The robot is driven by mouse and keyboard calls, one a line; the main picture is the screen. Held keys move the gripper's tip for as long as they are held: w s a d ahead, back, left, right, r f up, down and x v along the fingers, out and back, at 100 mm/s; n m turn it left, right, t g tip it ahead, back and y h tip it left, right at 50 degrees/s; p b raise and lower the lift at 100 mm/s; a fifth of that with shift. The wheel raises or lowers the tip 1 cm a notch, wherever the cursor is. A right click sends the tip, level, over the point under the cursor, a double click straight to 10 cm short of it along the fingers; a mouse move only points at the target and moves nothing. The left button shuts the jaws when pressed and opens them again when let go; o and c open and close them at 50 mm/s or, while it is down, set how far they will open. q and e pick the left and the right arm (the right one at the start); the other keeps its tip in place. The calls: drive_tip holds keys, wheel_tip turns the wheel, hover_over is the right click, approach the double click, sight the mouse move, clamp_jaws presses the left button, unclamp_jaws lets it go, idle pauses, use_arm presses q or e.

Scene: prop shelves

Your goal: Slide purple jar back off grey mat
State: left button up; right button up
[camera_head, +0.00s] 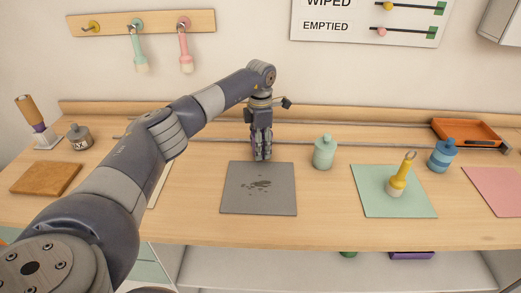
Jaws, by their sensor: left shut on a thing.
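The grey mat (284,202) lies on the wooden counter with dark smudges near its middle. My left gripper (262,155) points straight down at the mat's back edge. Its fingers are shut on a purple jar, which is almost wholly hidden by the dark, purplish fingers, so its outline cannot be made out. The fingertips are close to the counter, and I cannot tell whether the jar's base still overlaps the mat's edge. My right gripper is not in view.
A mint jar (324,153) stands right of my gripper. A yellow brush (398,178) stands on the green mat (368,202); a blue jar (442,157) is behind it. A rail (215,141) runs behind the gripper. A brown board (45,178) lies far left.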

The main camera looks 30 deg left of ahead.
use_arm(q)
drive_tip(key=shift+w+a+b, duration=0.4)
drive_tip(key=shift+w, duration=0.2)
drive_tip(key=shift+w+a+b, duration=0.35)
drive_tip(key=shift+w, duration=0.2)
drive_tip(key=shift+f, duration=0.35)
drive_tip(key=o, duration=1.3)
drive_tip(key=shift+c, duration=0.2)
